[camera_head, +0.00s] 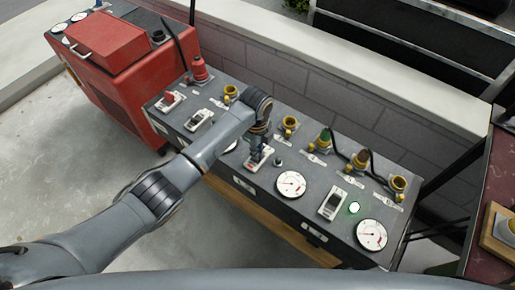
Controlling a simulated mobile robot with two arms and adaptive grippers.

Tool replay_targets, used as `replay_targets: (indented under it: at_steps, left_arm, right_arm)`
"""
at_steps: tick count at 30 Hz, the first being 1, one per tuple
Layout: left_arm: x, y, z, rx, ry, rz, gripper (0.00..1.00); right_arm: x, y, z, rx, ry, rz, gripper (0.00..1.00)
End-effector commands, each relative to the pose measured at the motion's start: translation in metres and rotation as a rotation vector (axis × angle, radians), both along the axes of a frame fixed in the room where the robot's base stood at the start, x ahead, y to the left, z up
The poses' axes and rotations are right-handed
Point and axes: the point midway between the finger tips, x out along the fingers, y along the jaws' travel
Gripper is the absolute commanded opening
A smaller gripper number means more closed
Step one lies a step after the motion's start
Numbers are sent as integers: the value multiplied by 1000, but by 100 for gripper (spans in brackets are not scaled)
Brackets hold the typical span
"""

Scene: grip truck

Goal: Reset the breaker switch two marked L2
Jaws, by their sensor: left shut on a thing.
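The grey breaker panel (325,232) runs diagonally across the middle of the view. My left arm comes in from the left, and its left gripper (257,151) points down at the panel. The gripper is shut on a breaker switch (253,166) with a white plate, left of a round gauge. The gripper hides most of this switch, and I cannot read its label or tell its lever position. Other switches show: a red one (170,101), a grey one (199,120) and a dark one (333,203) on the right. My right gripper is not in view.
A row of yellow sockets (290,123) with plugs and cables lines the panel's back edge. A red machine (115,80) stands left. A block wall (340,98) is behind. The concrete floor (60,160) is open.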

Motion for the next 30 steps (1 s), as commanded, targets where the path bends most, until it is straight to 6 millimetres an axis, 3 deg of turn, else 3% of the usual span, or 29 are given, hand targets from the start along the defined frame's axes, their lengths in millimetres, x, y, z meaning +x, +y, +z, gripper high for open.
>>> replay_targets:
  at_steps: [12,30]
  left_arm:
    - [-12,9,2,-141,-193,0,0]
    - [-20,14,-6,-282,-388,0,0]
  right_arm:
    - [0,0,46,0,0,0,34]
    - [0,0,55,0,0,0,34]
